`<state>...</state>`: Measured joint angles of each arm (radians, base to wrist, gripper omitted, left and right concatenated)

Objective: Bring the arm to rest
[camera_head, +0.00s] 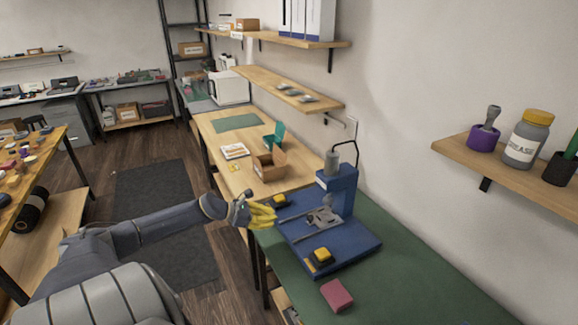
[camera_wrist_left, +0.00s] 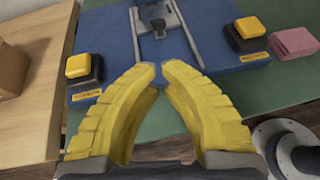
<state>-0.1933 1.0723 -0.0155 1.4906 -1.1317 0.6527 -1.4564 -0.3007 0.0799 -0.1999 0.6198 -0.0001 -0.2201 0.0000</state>
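My left gripper (camera_head: 262,215) reaches in from the left, by the near-left edge of the blue press base (camera_head: 345,252). In the left wrist view its yellow fingers (camera_wrist_left: 152,72) bow outward, with their tips close together but a small gap between them. Nothing shows between the fingers. The blue board repair station, with its upright column (camera_head: 337,190), stands beyond the fingertips. I cannot tell from the head view whether the gripper touches the base. My right gripper does not show in either view.
Yellow-topped black blocks sit at the base's left (camera_head: 281,200) and front (camera_head: 322,256). A pink block (camera_head: 337,295) lies on the green mat (camera_head: 420,285). A cardboard box (camera_head: 268,168) stands behind on the wooden bench. A wall shelf (camera_head: 510,165) holds jars at the right.

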